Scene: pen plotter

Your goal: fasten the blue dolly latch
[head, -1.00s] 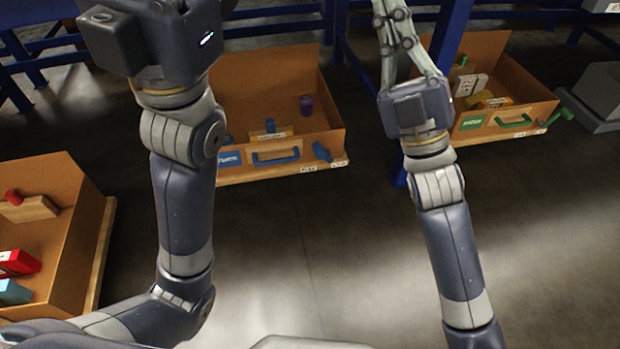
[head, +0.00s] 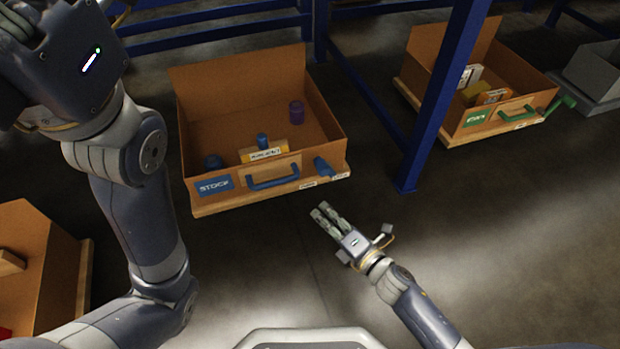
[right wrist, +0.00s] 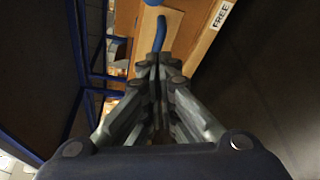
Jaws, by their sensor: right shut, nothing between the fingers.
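The blue dolly (head: 230,199) is a brown open box on a low base, with a blue handle and a blue sign on its front. Its blue latch (head: 323,167) sits at the front's right end, tilted, above two small white labels. My right gripper (head: 318,211) is shut and empty, in front of and below the latch, apart from it. In the right wrist view the shut fingers (right wrist: 158,62) point toward a blue bar, seemingly the latch (right wrist: 160,34), near a label reading FREE. My left arm is at the left; its fingers are out of frame.
A blue post (head: 440,100) stands to the right, before a green-handled dolly (head: 478,119). Another brown box (head: 30,245) is at lower left. The floor in front is clear.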

